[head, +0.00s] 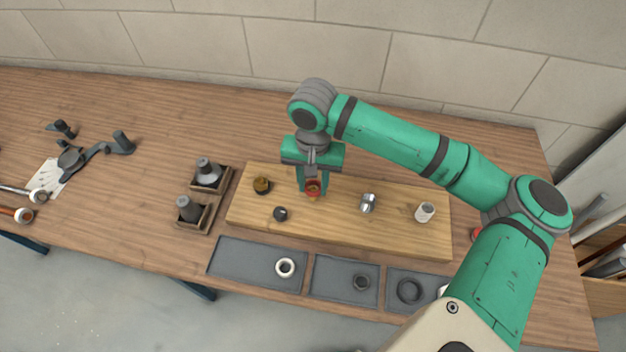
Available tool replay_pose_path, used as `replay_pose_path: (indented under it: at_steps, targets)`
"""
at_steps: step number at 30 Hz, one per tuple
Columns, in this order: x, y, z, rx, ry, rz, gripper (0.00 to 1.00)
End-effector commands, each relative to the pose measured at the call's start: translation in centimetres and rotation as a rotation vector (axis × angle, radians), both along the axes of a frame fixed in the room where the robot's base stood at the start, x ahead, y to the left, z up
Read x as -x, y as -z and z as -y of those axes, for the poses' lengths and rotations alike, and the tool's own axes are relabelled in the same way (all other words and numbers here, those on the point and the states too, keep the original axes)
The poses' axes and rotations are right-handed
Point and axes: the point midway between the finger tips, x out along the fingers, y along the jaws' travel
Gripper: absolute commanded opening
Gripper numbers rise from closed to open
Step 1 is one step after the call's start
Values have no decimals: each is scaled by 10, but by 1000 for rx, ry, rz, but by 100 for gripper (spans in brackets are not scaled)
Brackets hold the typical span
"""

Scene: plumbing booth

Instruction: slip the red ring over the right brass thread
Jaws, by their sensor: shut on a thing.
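My gripper (312,187) points down over the wooden board (340,235), left of its middle. It is shut on the red ring (313,189). The ring is at or just above a small brownish fitting on the board, probably the right brass thread, mostly hidden by the ring and fingers. I cannot tell whether the ring is around the thread or just over it. The other brass thread (261,185) stands upright near the board's left end, with a dark top.
A small black fitting (280,213), a silver fitting (368,203) and a white fitting (425,212) stand on the board. Two wooden boxes (205,222) sit left.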

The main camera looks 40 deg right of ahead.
Motion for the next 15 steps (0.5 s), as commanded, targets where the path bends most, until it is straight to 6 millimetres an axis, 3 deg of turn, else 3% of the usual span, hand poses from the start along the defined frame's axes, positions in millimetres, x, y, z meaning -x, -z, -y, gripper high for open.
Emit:
replay_pose_path:
  at_steps: [12,13,15]
  targets:
    - [0,2,0,0,0,0,12]
    - [0,2,0,0,1,0,40]
    - [0,2,1,0,2,0,54]
